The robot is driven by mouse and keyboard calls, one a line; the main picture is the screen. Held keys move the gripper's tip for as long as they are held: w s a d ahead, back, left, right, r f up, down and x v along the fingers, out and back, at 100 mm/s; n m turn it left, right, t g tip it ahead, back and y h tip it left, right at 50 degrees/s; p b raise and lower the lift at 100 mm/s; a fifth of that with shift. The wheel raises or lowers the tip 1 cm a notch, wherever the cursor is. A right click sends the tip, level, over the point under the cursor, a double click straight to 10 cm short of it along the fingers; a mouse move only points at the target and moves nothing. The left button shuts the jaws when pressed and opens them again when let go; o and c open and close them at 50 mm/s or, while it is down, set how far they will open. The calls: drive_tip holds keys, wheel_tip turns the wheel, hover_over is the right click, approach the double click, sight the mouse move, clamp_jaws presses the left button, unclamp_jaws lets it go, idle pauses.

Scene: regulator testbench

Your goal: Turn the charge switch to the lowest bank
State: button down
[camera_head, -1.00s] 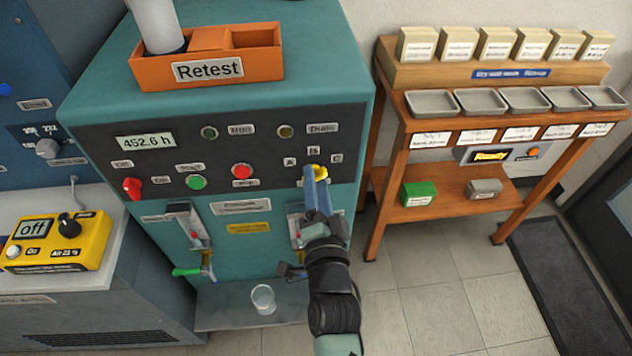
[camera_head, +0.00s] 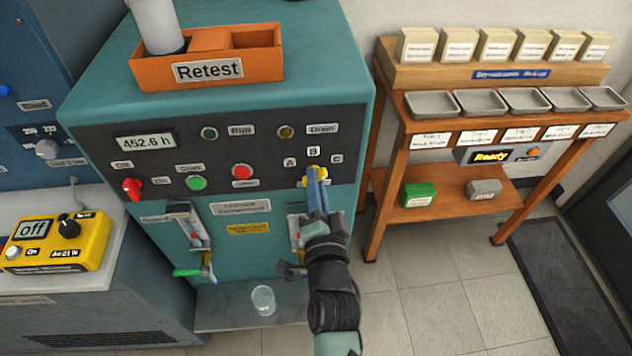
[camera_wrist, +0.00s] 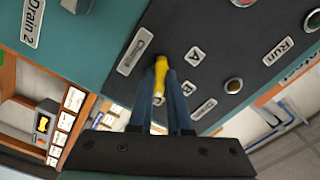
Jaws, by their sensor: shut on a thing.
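The charge switch is a yellow knob (camera_head: 322,171) on the dark panel of the teal cabinet, below the letters A, B and C. A is at its left, B above, C at its right. My gripper (camera_head: 317,182) has blue fingers shut on the knob, and part of the knob shows at their left side. In the wrist view the yellow knob (camera_wrist: 160,75) sits between the two fingers (camera_wrist: 162,90), with A and B visible beside it. C is not readable there. The fingers partly hide the knob, so I cannot tell exactly which letter it points to.
Red (camera_head: 242,171) and green (camera_head: 196,182) buttons and a red knob (camera_head: 132,188) lie left on the same panel. Levers hang below it. A clear cup (camera_head: 263,300) stands on the ledge. A wooden rack (camera_head: 390,150) stands at the right.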

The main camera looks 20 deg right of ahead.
drive_tip(key=shift+n, duration=0.3)
drive_tip(key=n+b, duration=0.4)
drive_tip(key=n, duration=0.7)
idle(0.4)
drive_tip(key=c, duration=0.9)
unclamp_jaws()
drive_tip(key=shift+o, duration=0.2)
